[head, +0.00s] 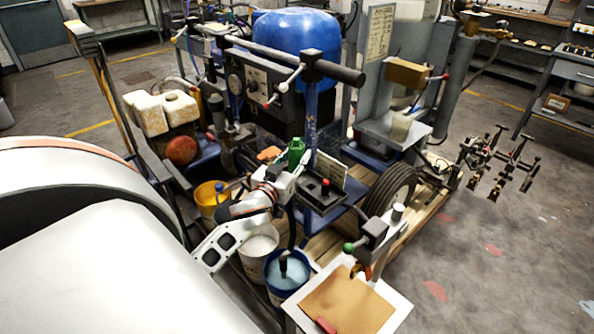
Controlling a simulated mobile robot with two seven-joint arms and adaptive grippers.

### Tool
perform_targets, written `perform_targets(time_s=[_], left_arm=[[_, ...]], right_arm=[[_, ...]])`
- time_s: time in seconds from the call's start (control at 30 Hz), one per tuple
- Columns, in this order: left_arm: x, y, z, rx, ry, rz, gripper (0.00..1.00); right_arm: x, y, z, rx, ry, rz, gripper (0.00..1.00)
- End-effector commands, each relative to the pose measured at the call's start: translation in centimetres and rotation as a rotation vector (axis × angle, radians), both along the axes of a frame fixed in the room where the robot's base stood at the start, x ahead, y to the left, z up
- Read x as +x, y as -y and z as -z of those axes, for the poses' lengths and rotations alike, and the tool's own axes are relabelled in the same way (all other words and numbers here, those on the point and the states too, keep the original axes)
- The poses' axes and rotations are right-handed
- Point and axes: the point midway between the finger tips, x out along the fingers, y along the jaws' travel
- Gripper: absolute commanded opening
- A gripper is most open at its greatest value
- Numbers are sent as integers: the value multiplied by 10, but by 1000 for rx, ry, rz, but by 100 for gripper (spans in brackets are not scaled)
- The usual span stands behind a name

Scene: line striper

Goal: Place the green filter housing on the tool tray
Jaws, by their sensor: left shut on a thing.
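The green filter housing (296,151) stands roughly upright near the middle of the head view, in front of the black control panel. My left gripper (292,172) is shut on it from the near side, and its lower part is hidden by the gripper. A blue tray-like shelf (318,203) with a small black box and red knob lies just right of and below the gripper. A white-rimmed tray (392,322) with a tan sheet is at the front. I cannot tell for sure which is the tool tray. My right gripper is not in view.
A blue post (311,120) rises close behind the housing, under a black handlebar (345,72). A yellow bucket (208,197), a white bucket (258,250) and a blue bucket (286,272) stand near my left arm. A black tyre (391,190) is to the right.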

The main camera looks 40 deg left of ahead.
Motion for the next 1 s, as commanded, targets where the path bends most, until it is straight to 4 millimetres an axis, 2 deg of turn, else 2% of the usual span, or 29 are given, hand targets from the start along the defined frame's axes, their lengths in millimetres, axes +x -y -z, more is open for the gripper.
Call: perform_targets(time_s=[0.3,0.73,0.77,0.8,0.83,1.0], left_arm=[[0,0,40,0,1,1,0],[0,0,43,1,3,1,0],[0,0,45,0,0,1,33],[0,0,44,0,0,1,43],[0,0,44,0,0,1,47],[0,0,44,0,0,1,47]], right_arm=[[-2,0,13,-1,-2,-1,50],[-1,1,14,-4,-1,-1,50],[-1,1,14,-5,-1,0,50],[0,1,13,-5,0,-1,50],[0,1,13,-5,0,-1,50],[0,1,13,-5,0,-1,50]])
